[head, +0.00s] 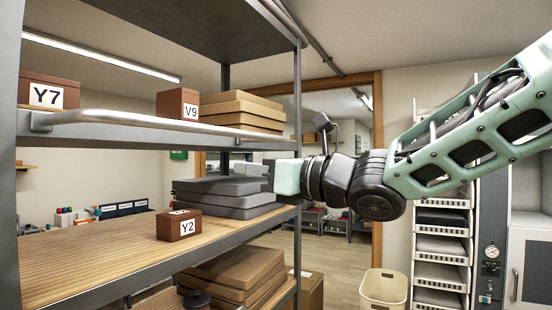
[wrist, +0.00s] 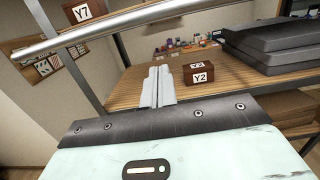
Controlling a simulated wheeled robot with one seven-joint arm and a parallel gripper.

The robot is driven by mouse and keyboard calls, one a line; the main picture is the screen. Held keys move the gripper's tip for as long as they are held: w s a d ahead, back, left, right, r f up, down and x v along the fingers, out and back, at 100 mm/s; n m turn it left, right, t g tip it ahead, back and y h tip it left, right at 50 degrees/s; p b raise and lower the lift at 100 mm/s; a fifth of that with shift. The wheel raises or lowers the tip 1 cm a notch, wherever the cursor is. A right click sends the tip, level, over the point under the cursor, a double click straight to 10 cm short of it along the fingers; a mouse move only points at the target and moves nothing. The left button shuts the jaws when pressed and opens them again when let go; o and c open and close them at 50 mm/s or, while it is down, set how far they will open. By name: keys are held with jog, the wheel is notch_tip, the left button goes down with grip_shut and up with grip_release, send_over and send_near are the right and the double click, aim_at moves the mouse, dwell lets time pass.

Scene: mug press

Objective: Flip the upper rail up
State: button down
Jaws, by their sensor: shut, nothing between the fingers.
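The upper rail (head: 165,123) is a pale metal bar along the front of the upper shelf (head: 120,138). It runs close along the shelf's front edge, and a bracket holds its near end. In the wrist view the rail (wrist: 100,29) crosses the upper left, beyond and above my fingers. My gripper (wrist: 158,70) is shut and empty, its two grey fingers together. In the head view my gripper (head: 269,176) is at the far right end of the shelving, lower than the rail and apart from it.
Boxes Y7 (head: 48,93) and V9 (head: 177,103) and tan cartons (head: 241,106) stand on the upper shelf. Box Y2 (head: 178,225) and dark grey cases (head: 228,197) are on the wooden shelf (head: 85,262) below. A cream bin (head: 384,289) stands on the floor at right.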

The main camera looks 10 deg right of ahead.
jog(key=r+p, duration=0.1)
jog(key=w+a+r+p, duration=0.1)
jog(key=a+r+p, duration=0.1)
jog(key=r, duration=0.1)
jog(key=shift+w+r+p, duration=0.1)
jog(key=shift+w+p, duration=0.15)
jog(key=shift+p, duration=0.05)
jog(key=shift+r, duration=0.1)
